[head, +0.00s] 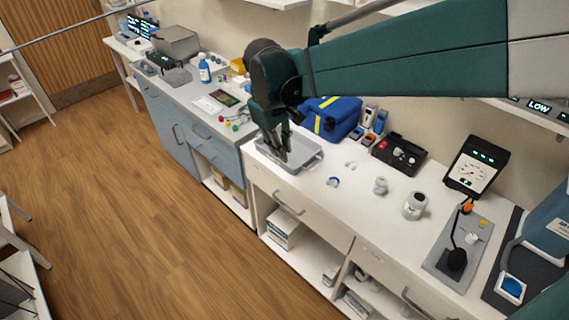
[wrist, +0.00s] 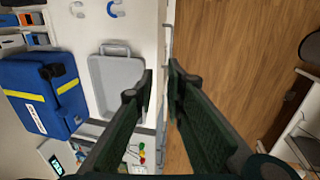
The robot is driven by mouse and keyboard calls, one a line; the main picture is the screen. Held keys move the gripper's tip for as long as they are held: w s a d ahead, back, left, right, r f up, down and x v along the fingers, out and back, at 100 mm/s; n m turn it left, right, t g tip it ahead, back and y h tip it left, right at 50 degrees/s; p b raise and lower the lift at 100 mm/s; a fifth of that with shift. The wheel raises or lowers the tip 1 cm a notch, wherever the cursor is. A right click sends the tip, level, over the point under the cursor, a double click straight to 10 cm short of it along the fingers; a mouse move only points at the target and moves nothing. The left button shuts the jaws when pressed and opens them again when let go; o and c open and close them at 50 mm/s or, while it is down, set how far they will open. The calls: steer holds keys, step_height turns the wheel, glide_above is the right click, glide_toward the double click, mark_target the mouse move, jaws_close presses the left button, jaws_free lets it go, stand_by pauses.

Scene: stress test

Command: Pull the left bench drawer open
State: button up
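The white bench's left drawer (head: 262,183) appears shut, its front flush below the bench top. Its grey bar handle (head: 288,204) shows in the head view. In the wrist view a thin grey handle (wrist: 168,42) runs along the bench's front edge, just beyond and between the fingertips. My gripper (head: 280,158) is above the front of the bench, by the grey tray, pointing down. In the wrist view my gripper (wrist: 160,72) has its two dark green fingers apart with nothing between them. It appears apart from the handle.
A grey tray (head: 313,161) lies on the bench top, with a blue bag (head: 335,118) behind it. A second drawer handle (head: 418,304) is farther right. Boxes (head: 284,231) stand on the open shelf below. The wooden floor (head: 130,210) in front is clear.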

glide_toward(286, 205)
stand_by(0.6)
steer(key=shift+w+d+f+b, duration=0.2)
steer(key=shift+f+b, duration=0.1)
steer(key=shift+f, duration=0.95)
steer(key=shift+w+d+f+b, duration=0.15)
steer(key=shift+f+b, duration=0.15)
steer(key=shift+f, duration=1)
steer(key=shift+w+d+f+b, duration=0.2)
steer(key=shift+f+b, duration=0.1)
steer(key=shift+f, duration=0.95)
jaws_close()
steer(key=shift+s, duration=0.1)
steer(key=s+a+b, duration=0.2)
steer(key=s+a, duration=2.2)
steer(key=shift+s+a, duration=0.15)
steer(key=shift+s, duration=0.05)
